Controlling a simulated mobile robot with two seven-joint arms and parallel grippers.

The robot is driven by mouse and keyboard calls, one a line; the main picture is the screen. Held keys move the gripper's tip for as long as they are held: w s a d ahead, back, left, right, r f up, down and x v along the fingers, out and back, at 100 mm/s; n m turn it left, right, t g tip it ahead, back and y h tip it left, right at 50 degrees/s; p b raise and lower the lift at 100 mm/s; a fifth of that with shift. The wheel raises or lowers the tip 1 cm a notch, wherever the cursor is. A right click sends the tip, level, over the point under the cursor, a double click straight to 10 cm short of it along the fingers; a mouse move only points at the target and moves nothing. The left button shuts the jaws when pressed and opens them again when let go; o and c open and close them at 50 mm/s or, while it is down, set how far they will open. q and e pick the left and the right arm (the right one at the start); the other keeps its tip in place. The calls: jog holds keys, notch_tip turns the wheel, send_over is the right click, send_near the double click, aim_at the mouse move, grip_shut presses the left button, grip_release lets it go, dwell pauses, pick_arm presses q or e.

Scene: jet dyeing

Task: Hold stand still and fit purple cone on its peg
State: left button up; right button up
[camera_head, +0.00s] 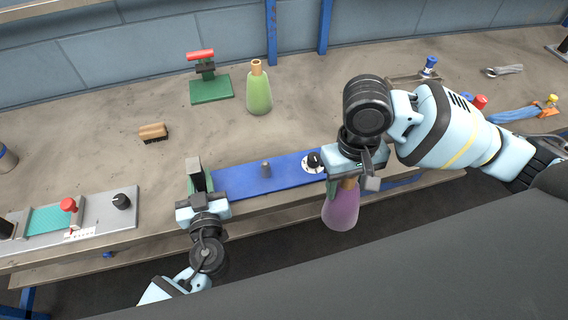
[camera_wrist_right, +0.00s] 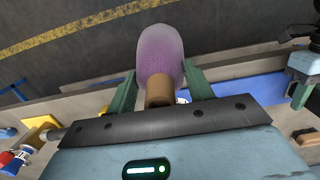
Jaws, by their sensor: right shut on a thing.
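The stand (camera_head: 235,180) is a long blue plate on the table near its front edge. One grey peg (camera_head: 266,169) stands upright on it, bare. My left gripper (camera_head: 199,176) is at the stand's left end; its grip on the plate is unclear. My right gripper (camera_head: 347,181) is shut on the purple cone (camera_head: 341,208), right of the stand and out over the table's front edge. In the right wrist view the purple cone (camera_wrist_right: 160,52) sits between both green fingers, its tan end (camera_wrist_right: 160,91) towards the palm.
A green cone (camera_head: 259,92) stands behind the stand, beside a green clamp with a red handle (camera_head: 210,88). A brush (camera_head: 153,132) lies at back left. A grey panel with a red knob (camera_head: 92,213) is at left. A black-and-white dial (camera_head: 312,163) is at the stand's right end.

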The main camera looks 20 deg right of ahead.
jog(key=w+a+r+t, duration=0.1)
jog(key=w+a+r, duration=1.1)
jog(key=w+a, duration=0.1)
jog(key=shift+w+a, duration=0.3)
jog(key=shift+w, duration=0.3)
jog(key=shift+f, duration=0.1)
jog(key=shift+f, duration=5.1)
dwell(0.4)
jog(key=o, duration=1.6)
